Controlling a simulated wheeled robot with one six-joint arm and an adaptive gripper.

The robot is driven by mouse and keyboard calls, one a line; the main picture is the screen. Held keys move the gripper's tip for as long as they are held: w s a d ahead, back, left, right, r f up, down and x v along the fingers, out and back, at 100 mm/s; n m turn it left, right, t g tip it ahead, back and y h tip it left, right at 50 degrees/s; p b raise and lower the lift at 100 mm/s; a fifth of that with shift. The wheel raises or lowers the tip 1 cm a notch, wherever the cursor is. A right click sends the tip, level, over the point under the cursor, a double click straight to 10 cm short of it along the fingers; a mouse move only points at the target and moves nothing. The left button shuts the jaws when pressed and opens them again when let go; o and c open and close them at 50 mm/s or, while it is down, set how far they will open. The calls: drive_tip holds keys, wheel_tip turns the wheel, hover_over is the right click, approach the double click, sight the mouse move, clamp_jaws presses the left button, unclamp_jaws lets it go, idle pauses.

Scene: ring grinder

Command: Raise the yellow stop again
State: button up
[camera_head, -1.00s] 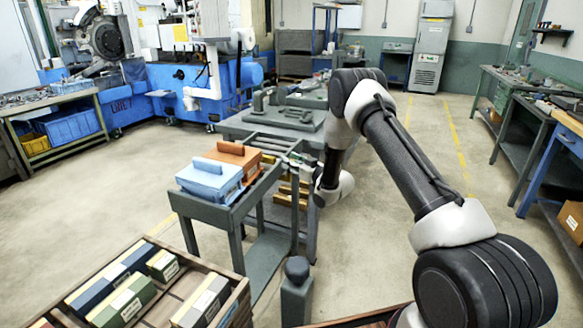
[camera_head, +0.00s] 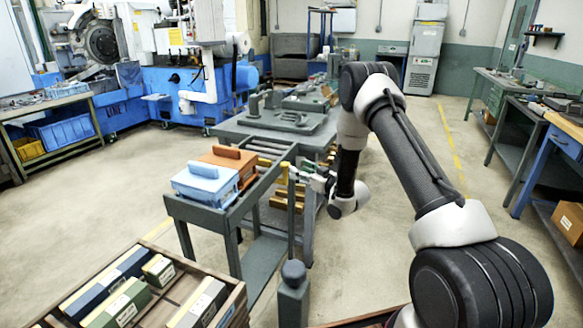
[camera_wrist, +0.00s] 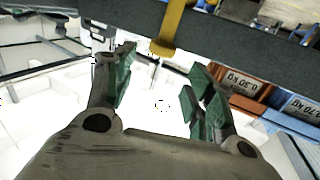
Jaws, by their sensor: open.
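The yellow stop (camera_head: 283,173) shows as a small upright yellow piece at the right side of the roller track, just right of the orange box. In the wrist view it is a yellow bar (camera_wrist: 172,28) running down across the dark rail and ending in a wider block at its lower edge. My gripper (camera_wrist: 163,76) is open and empty, its green-padded fingers apart. The stop's lower end appears between and beyond the fingertips in that view, with no visible contact. In the head view my gripper (camera_head: 312,181) is small, just right of the stop.
A blue box (camera_head: 205,186) and an orange box (camera_head: 232,161) stand on the roller track (camera_head: 267,178), left of the stop. A grey worktable (camera_head: 232,128) with fixtures lies behind. A wooden crate (camera_head: 238,303) of labelled blocks is at front left.

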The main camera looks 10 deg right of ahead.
drive_tip(key=v, duration=0.4)
drive_tip(key=shift+s+d, duration=0.1)
drive_tip(key=shift+s, duration=0.1)
drive_tip(key=shift+f, duration=0.15)
